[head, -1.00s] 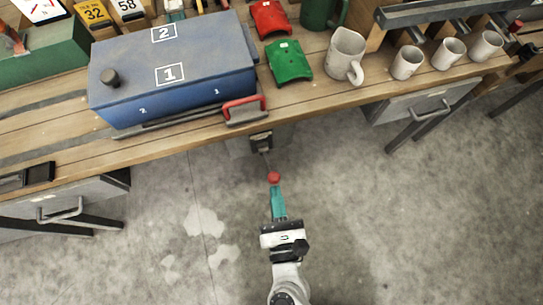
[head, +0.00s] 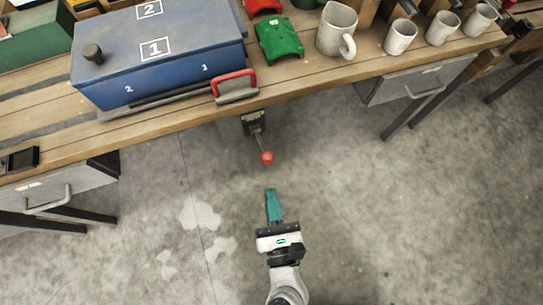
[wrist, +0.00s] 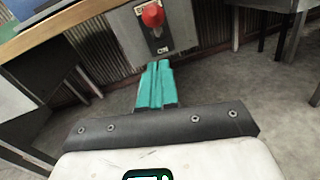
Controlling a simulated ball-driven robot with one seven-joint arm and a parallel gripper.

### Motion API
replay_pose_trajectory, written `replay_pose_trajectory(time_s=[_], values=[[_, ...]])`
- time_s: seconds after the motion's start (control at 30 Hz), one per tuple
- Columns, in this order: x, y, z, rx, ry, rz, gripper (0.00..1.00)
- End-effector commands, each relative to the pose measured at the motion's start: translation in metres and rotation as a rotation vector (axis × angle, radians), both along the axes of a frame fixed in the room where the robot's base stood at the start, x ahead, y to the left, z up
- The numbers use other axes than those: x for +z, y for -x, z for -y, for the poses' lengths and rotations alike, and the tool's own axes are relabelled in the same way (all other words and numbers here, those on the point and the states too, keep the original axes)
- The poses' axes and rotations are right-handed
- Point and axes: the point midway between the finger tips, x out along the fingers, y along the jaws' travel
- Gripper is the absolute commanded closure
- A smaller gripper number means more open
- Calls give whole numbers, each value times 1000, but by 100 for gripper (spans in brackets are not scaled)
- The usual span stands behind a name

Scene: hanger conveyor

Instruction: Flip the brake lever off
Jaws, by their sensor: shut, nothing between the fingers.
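The brake lever (head: 267,157) has a red ball knob on a thin dark shaft. Its dark mount (head: 253,122) sits on the front of the bench, below the edge, and the shaft points out toward me. In the wrist view the red knob (wrist: 152,15) stands in front of a light plate, with a label reading "ON" below it. My gripper (head: 271,191) has teal fingers closed together with nothing in them. The fingertips are apart from the knob, a short gap on my side of it. The teal fingers (wrist: 157,66) also show below the plate in the wrist view.
A blue box (head: 160,50) marked 1 and 2 stands on the wooden bench. A red-handled tool (head: 236,88) lies near the bench edge above the lever. Green part (head: 279,40), mug (head: 337,28) and several cups stand right. Drawers flank the lever; the floor before it is clear.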

Motion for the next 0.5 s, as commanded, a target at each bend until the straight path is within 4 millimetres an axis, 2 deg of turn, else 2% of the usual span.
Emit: replay_pose_trajectory(time_s=[0.3, 0.5], values=[[-5, 53, 8, 2, 2, -5, 100], [-5, 74, 11, 0, 0, -3, 100]])
